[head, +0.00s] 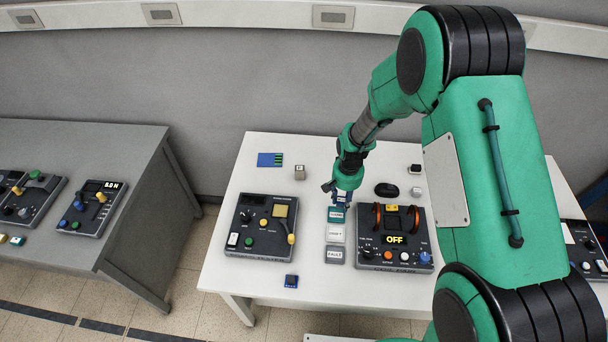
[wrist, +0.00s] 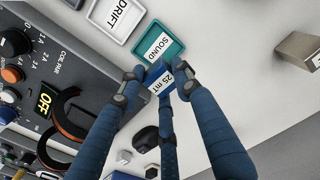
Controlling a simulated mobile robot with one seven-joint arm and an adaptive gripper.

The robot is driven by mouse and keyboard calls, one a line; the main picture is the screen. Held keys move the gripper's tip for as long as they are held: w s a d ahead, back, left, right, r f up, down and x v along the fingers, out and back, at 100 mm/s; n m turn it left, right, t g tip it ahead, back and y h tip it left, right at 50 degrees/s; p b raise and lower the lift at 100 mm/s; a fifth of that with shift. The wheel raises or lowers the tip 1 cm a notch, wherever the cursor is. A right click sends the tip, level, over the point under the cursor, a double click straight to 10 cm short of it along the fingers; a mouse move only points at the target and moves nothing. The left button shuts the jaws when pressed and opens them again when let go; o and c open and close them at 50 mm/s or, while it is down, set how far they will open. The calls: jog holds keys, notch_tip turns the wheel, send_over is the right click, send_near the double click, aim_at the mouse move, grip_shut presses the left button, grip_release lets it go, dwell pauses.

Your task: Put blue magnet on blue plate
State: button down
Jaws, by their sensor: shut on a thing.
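My gripper (wrist: 160,72) is shut on the blue magnet (wrist: 157,81), a small blue block with a white label that seems to read "25 mT". In the wrist view the block is between the blue fingers, by the near edge of the teal SOUND plate (wrist: 173,31); I cannot tell whether they touch. In the head view my gripper (head: 341,198) is just above and behind that teal plate (head: 335,219), and the magnet is mostly hidden by the fingers.
White DRIFT (head: 336,233) and grey FAULT (head: 335,257) trays line up in front. A panel reading OFF (head: 412,262) with orange coils stands right, another panel (head: 251,245) left. The white table's back is mostly free.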

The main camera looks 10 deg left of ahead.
jog(key=w+a, duration=0.1)
jog(key=a, duration=0.3)
jog(key=w+a+p, duration=0.1)
jog(key=w+a, duration=0.1)
jog(key=a, duration=0.2)
jog(key=w+a+r+p, duration=0.1)
jog(key=a, duration=0.3)
jog(key=shift+w+a, duration=0.4)
jog(key=shift+n, duration=0.4)
jog(key=a, duration=0.3)
jog(key=w+a+p, duration=0.1)
jog(key=a, duration=0.6)
jog(key=shift+w+a+p, duration=0.2)
jog(key=shift+a+p, duration=0.2)
jog(key=shift+w+f, duration=0.1)
send_over(270, 164)
jog(key=shift+a+f, duration=0.1)
jog(key=shift+f, duration=0.65)
jog(key=shift+f, duration=1.75)
